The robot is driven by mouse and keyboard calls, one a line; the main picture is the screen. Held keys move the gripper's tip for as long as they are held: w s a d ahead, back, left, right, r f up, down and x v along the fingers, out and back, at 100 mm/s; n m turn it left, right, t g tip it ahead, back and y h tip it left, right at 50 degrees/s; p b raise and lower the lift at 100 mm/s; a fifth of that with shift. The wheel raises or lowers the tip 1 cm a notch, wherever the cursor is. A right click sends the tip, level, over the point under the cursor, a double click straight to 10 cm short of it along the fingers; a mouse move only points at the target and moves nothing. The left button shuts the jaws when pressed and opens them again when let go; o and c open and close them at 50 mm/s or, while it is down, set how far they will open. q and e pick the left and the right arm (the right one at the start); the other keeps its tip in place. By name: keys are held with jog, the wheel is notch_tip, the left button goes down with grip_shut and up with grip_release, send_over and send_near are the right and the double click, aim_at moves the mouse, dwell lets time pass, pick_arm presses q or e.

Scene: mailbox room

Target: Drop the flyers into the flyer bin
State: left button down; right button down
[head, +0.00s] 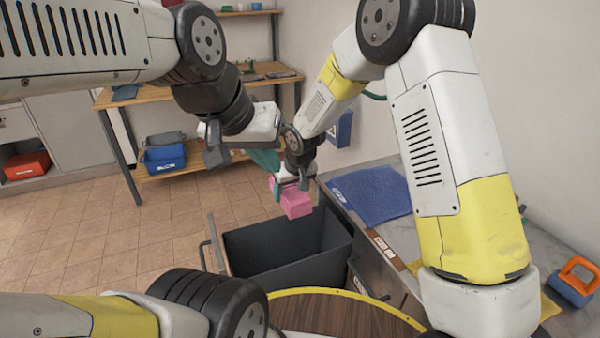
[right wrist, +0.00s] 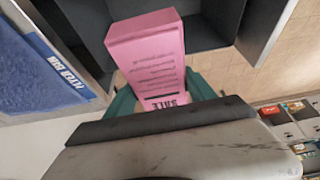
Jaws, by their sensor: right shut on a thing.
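A pink flyer stack (head: 292,200) is held by my right gripper (head: 292,184) above the open dark grey bin (head: 262,262). In the right wrist view the pink stack (right wrist: 150,62) shows printed text and sits between teal fingers, with the dark bin walls (right wrist: 215,20) beyond it. The stack is above the bin's far part, apart from its floor. My left gripper (head: 264,158) hangs to the left and above, its teal fingertips partly hidden by its own body, so its opening is unclear. It seems to hold nothing.
A counter with a blue mat (head: 372,194) stands right of the bin. An orange-and-blue object (head: 572,282) lies at far right. A wooden shelf (head: 170,98) with a blue crate (head: 165,158) stands behind.

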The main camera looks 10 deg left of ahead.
aim_at(292, 190)
jog(key=shift+f, duration=1)
jog(key=shift+c, duration=1.2)
grip_release()
jog(key=v, duration=0.7)
jog(key=shift+s+d+r, duration=0.1)
jog(key=shift+s+r, duration=0.1)
jog(key=shift+r, duration=0.15)
